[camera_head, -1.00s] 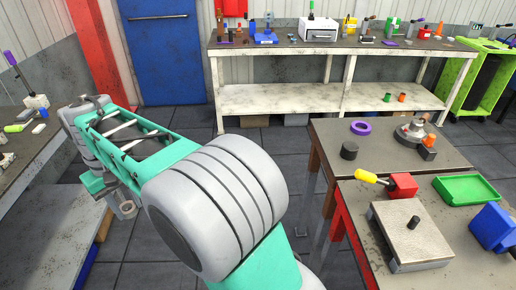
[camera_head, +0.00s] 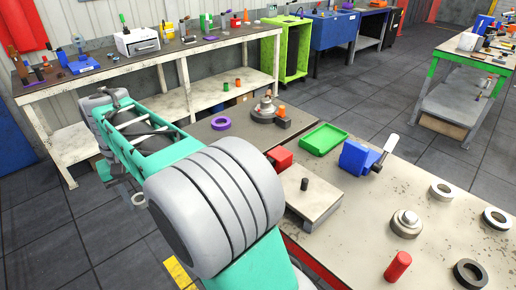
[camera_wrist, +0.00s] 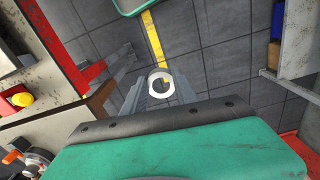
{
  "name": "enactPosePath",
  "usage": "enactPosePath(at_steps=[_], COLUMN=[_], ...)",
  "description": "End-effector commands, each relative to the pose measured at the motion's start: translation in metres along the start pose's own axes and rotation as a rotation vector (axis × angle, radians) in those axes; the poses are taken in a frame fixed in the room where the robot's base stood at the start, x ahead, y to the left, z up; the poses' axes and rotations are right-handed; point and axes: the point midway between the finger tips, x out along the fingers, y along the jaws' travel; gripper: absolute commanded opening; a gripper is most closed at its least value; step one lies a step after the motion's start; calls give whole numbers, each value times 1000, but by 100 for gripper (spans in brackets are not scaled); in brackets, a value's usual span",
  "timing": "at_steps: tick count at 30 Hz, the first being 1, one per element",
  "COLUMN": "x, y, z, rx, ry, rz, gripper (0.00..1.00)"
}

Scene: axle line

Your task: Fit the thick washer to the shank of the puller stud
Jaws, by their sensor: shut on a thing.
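My gripper (camera_wrist: 160,88) is shut on a pale grey ring, the thick washer (camera_wrist: 154,75), seen over open floor in the wrist view. In the head view the washer (camera_head: 138,199) hangs under my arm at the left, well away from the bench. A short dark upright peg (camera_head: 305,184) stands on a pale square plate (camera_head: 318,203) on the near bench; it may be the puller stud, but I cannot tell for sure. A stepped round metal part (camera_head: 406,222) also stands on that bench. The fingertips are small in the head view.
The near bench (camera_head: 345,240) also holds a blue vise (camera_head: 358,157), a green tray (camera_head: 323,138), a red cylinder (camera_head: 397,266) and loose rings, one pale (camera_head: 441,190) and one dark (camera_head: 470,273). A purple ring (camera_head: 220,124) lies on the adjoining bench.

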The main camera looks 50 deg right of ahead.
Motion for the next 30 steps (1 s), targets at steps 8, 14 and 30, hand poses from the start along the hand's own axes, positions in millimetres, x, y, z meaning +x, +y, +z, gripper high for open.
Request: enactPosePath(at_steps=[8, 14, 30], x=[-10, -18, -26], y=[142, 222, 312], z=[-10, 8, 50], rx=[665, 1077, 1614], ry=[2, 2, 0], rz=[0, 0, 0], gripper=[0, 0, 0])
